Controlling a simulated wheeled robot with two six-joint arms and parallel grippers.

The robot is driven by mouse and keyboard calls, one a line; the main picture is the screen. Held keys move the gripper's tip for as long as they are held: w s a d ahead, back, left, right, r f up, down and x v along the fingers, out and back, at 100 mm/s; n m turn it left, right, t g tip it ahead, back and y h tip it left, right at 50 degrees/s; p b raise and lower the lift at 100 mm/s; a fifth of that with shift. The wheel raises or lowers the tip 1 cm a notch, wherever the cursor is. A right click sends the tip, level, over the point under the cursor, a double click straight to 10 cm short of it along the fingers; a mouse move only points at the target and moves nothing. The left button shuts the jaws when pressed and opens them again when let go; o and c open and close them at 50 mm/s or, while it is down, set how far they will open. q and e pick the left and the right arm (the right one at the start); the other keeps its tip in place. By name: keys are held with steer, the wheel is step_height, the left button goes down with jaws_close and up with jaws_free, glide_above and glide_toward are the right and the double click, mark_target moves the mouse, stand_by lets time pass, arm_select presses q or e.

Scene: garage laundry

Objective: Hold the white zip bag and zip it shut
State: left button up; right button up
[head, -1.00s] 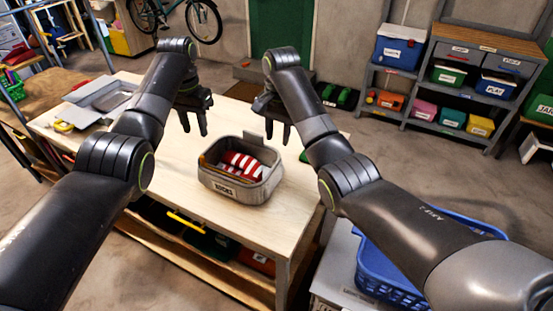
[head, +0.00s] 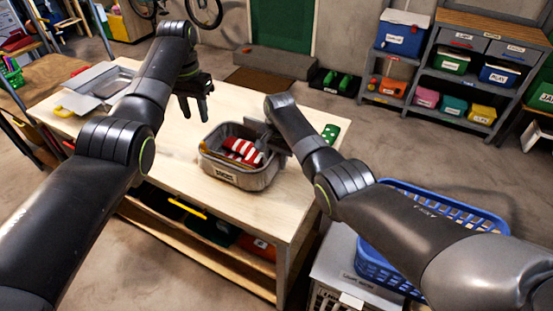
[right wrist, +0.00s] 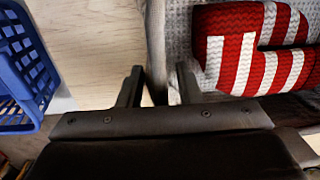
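The zip bag (head: 235,177) shows as an open-topped, greyish-white fabric container with a label on its front, standing on the wooden table. A red-and-white striped knitted thing (head: 243,151) lies inside; it also shows in the right wrist view (right wrist: 250,45). A yellowish strip runs along the bag's left inner rim. My right gripper (head: 270,143) is at the bag's right side. In the right wrist view its fingers (right wrist: 158,85) are apart, one on each side of the bag's wall (right wrist: 156,50), with gaps visible. My left gripper (head: 194,108) is open and empty above the table, behind and left of the bag.
A grey metal tray (head: 95,88) lies at the table's left. A green object (head: 330,132) lies right of the bag. A blue basket (head: 455,222) stands to the right, below the table. The table front (head: 170,165) is bare.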

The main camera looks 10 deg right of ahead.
jaws_close()
stand_by(0.4)
arm_select(q)
steer(key=t+h, duration=0.4)
glide_above(201, 144)
steer(key=w, duration=0.3)
steer(key=shift+m, duration=0.3)
step_height(201, 144, down, 6)
steer(key=shift+s+r, duration=0.15)
steer(key=shift+s+a+f+t+h, duration=0.2)
steer(key=shift+a+f+t+h, duration=0.25)
steer(key=shift+t, duration=0.35)
steer(key=shift+s+a+f+t+h, duration=0.15)
steer(key=shift+s+t+h, duration=0.15)
steer(key=shift+t+h, duration=0.15)
steer(key=s+a+t+h, duration=0.2)
steer(key=s+a+t, duration=0.3)
steer(key=s, duration=0.5)
steer(key=shift+m+g, duration=0.35)
steer(key=shift+m, duration=0.15)
steer(key=x, duration=1.2)
steer(key=shift+d, duration=0.15)
steer(key=shift+s+r, duration=0.1)
steer(key=shift+r, duration=0.15)
steer(key=shift+c, duration=0.3)
